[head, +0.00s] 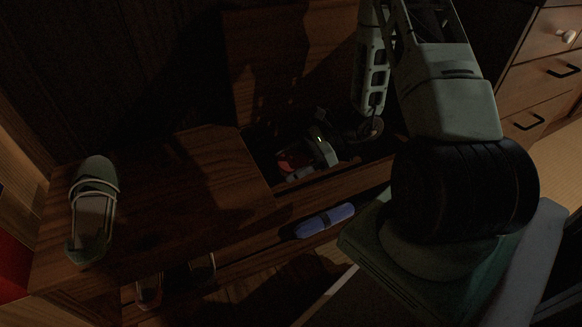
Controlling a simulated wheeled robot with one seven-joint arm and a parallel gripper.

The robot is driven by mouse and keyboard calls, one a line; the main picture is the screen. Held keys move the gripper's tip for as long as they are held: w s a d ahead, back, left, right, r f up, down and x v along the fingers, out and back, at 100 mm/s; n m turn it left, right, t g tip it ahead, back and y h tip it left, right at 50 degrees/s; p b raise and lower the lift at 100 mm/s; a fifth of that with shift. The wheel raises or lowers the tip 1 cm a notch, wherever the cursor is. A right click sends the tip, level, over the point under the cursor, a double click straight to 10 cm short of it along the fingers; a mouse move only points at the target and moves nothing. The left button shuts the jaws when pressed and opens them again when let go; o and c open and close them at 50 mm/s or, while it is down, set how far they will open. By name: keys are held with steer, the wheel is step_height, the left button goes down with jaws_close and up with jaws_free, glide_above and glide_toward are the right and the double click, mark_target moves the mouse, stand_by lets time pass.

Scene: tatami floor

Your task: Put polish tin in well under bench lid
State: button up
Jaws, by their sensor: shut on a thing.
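The bench (170,190) has its lid (285,60) standing raised at the back, with the open well (262,148) in front of it. My arm reaches down to the well from the right, and my gripper (303,168) is low at the well opening. It is shut on a small red thing, which looks like the polish tin (288,160). The tin is dim and partly hidden by the gripper. I cannot tell whether it touches the well's floor.
A green strapped sandal (93,205) stands on the bench's left end. A blue rolled thing with a dark band (325,220) lies along the front of the bench. Footwear (148,290) shows below. A drawer cabinet (545,75) stands at the right. The scene is dark.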

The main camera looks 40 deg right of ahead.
steer(key=shift+r, duration=0.1)
steer(key=shift+f, duration=0.5)
steer(key=shift+f, duration=0.15)
steer(key=o, duration=1)
